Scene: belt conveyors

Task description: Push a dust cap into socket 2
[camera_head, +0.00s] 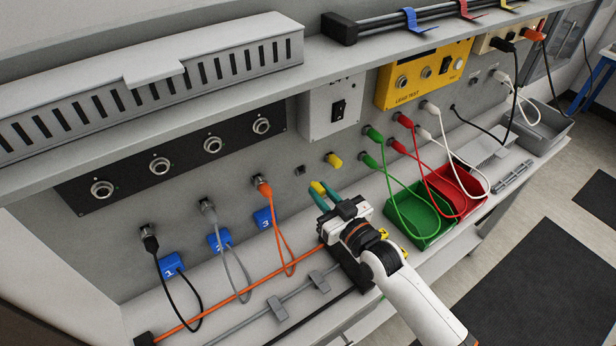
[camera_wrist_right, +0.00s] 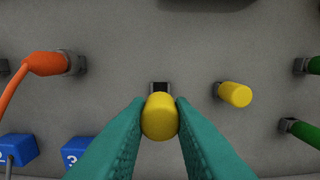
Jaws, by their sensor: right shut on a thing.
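My right gripper (camera_head: 324,198) has teal fingers shut on a yellow dust cap (camera_head: 317,187). In the right wrist view the cap (camera_wrist_right: 159,117) sits between the fingertips (camera_wrist_right: 160,120), its round end facing the camera. An empty square socket (camera_head: 299,170) is in the grey panel; in the wrist view this socket (camera_wrist_right: 160,87) shows just above the cap and is partly covered by it. The cap looks apart from the panel in the head view. A second yellow cap (camera_head: 334,160) sits in the panel to the right. No socket number is readable there. My left gripper is not in view.
An orange plug (camera_head: 264,187) with its cable is left of the empty socket, above blue tag 3 (camera_head: 264,218). Green plugs (camera_head: 373,133) are to the right. Green (camera_head: 417,238) and red (camera_head: 470,205) bins stand on the ledge right of my gripper. A shelf overhangs the panel.

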